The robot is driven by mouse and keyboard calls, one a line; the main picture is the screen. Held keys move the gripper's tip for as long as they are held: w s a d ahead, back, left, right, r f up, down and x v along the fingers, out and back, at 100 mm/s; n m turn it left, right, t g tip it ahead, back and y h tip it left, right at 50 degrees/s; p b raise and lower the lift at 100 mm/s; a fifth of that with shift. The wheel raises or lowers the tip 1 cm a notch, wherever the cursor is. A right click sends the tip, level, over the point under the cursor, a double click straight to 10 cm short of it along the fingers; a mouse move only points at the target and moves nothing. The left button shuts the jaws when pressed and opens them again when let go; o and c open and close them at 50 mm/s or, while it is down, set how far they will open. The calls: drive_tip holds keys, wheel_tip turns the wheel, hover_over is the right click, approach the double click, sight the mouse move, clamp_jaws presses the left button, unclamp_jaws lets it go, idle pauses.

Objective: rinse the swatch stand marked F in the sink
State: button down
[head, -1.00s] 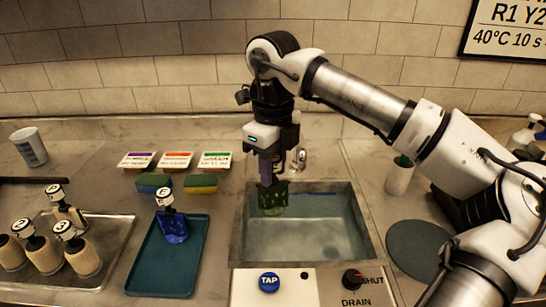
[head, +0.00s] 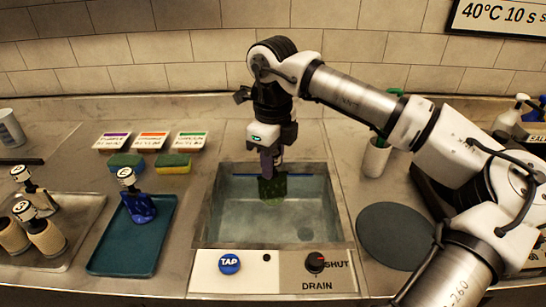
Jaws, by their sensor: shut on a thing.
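My gripper (head: 270,160) points down over the back part of the sink (head: 212,215) and is shut on a swatch stand with a dark green swatch (head: 272,187). The green swatch hangs inside the sink, its lower end seemingly in the water (head: 265,220). The gripper covers the stand's upper part, so its letter does not show. The sink holds clear water. On its front panel are a round blue TAP button (head: 229,263) and a DRAIN knob (head: 315,262) whose red mark points towards SHUT.
A stand with a blue swatch (head: 140,207) is on the teal tray (head: 122,262) left of the sink. Several beige stands (head: 47,238) are on a metal tray (head: 75,243). Two sponges (head: 173,163) and three labelled tubs (head: 150,141) sit behind. A dark round mat (head: 395,236) lies right.

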sight(272, 198)
drive_tip(key=shift+f+b, duration=5.05)
drive_tip(key=shift+f, duration=1.85)
drive_tip(key=shift+a, duration=0.1)
drive_tip(key=shift+a, duration=1)
drive_tip(key=shift+d, duration=0.15)
drive_tip(key=d, duration=0.4)
drive_tip(key=shift+d+b, duration=0.1)
drive_tip(key=shift+b, duration=0.25)
